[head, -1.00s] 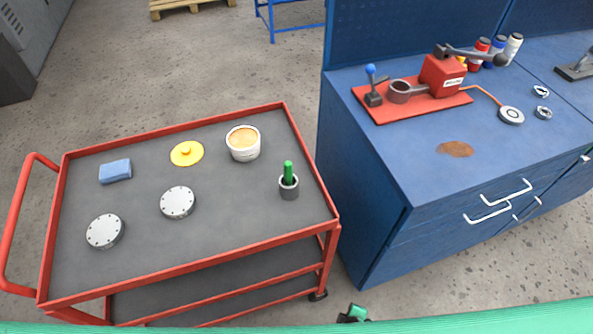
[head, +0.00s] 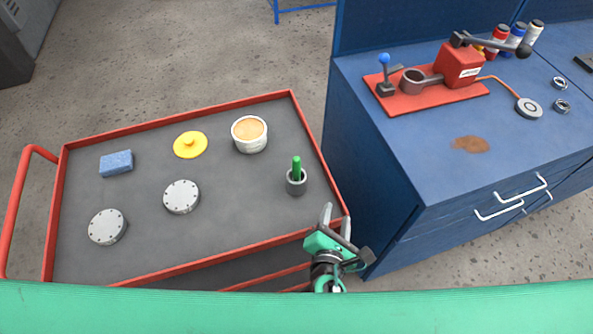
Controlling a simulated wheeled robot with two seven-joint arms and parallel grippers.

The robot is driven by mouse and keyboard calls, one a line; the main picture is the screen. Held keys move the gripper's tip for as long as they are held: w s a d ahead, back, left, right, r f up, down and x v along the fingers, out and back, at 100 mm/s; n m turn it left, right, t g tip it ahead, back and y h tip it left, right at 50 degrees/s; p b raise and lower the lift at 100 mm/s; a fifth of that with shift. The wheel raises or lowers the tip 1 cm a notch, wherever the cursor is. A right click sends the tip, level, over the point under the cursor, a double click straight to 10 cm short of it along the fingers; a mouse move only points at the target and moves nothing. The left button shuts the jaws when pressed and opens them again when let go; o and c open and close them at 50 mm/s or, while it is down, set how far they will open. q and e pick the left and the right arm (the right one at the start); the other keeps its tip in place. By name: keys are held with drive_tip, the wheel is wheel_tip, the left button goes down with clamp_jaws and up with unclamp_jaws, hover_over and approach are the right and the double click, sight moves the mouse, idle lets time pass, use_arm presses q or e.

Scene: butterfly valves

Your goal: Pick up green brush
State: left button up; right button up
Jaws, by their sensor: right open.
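The green brush (head: 297,167) stands upright in a small dark grey cup (head: 297,187) on the right side of the cart top. Only its green handle shows; its lower end is hidden in the cup. My right gripper (head: 336,216) is open and empty at the cart's front right corner. It is below and to the right of the cup in the picture, apart from the brush. My left gripper is not in view.
The red-rimmed cart (head: 240,215) also holds a white tub (head: 249,141), a yellow lid (head: 190,145), a blue sponge (head: 116,163) and two grey discs (head: 181,197). A blue workbench (head: 420,150) with a red valve fixture (head: 460,66) stands close on the right.

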sight(296, 168)
drive_tip(key=a+r+n+t+y, duration=0.1)
drive_tip(key=a+n, duration=0.2)
drive_tip(key=a+r+n+t+y, duration=0.1)
drive_tip(key=a+n, duration=0.1)
drive_tip(key=n, duration=0.1)
drive_tip(key=s+a+r+n+t+y, duration=0.1)
drive_tip(key=a+n, duration=0.1)
drive_tip(key=a, duration=0.1)
drive_tip(key=shift+a+r+n, duration=0.2)
drive_tip(key=shift+a+n, duration=0.15)
drive_tip(key=shift+n, duration=0.05)
drive_tip(key=shift+n+t, duration=0.3)
drive_tip(key=w+p, duration=0.1)
drive_tip(key=w, duration=0.3)
drive_tip(key=w+p, duration=0.1)
drive_tip(key=w, duration=0.3)
drive_tip(key=shift+w+a+r, duration=0.1)
drive_tip(key=shift+a+r, duration=0.05)
drive_tip(key=shift+a, duration=0.05)
drive_tip(key=shift+w+r, duration=0.1)
drive_tip(key=shift+w, duration=0.45)
drive_tip(key=w+p, duration=0.1)
drive_tip(key=w, duration=0.2)
drive_tip(key=shift+w+p, duration=0.3)
drive_tip(key=shift+w, duration=0.45)
drive_tip(key=shift+s, duration=0.1)
clamp_jaws()
